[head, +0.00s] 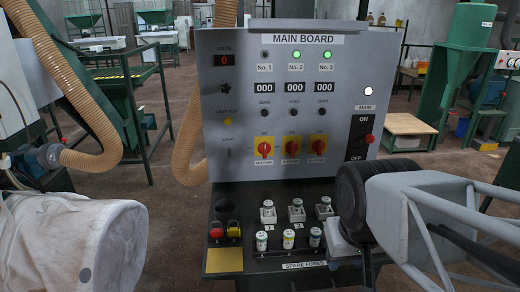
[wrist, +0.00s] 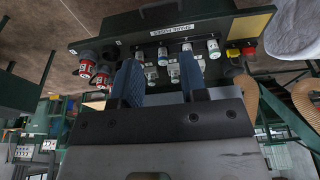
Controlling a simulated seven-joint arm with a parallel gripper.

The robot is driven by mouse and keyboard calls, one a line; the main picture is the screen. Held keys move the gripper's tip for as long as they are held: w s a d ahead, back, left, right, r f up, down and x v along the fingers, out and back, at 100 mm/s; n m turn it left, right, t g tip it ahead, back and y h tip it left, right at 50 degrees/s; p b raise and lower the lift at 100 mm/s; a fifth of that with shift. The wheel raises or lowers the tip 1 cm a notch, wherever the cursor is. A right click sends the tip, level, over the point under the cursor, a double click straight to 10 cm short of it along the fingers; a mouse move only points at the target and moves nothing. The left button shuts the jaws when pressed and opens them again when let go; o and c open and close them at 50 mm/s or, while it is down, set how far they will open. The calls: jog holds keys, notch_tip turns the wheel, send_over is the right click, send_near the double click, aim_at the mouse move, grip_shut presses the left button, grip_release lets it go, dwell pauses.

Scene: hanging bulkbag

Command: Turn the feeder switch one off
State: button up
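The grey main board (head: 219,105) stands upright in the middle of the head view. Along its lower part are three red rotary switches on yellow plates: the left one (head: 263,149), the middle one (head: 291,148) and the right one (head: 318,147). Their small labels and exact handle angles are too small to read. Above, the No. 1 lamp (head: 265,54) is dark; the No. 2 (head: 297,54) and No. 3 (head: 327,54) lamps are green. My gripper (wrist: 160,60) shows two blue fingers, apart and empty, facing the fuse shelf.
A shelf labelled spare fuses (head: 303,265) juts out below the board with several fuses and red and yellow buttons (head: 216,230). A red main on/off switch (head: 369,138) is at the board's right. A white bulk bag (head: 70,240) fills the lower left.

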jog(key=t, duration=1.5)
send_near(265, 147)
jog(key=shift+w+d+f, duration=0.1)
jog(key=shift+w, duration=0.6)
jog(key=shift+w, duration=0.15)
jog(key=shift+w, duration=3.75)
grip_shut()
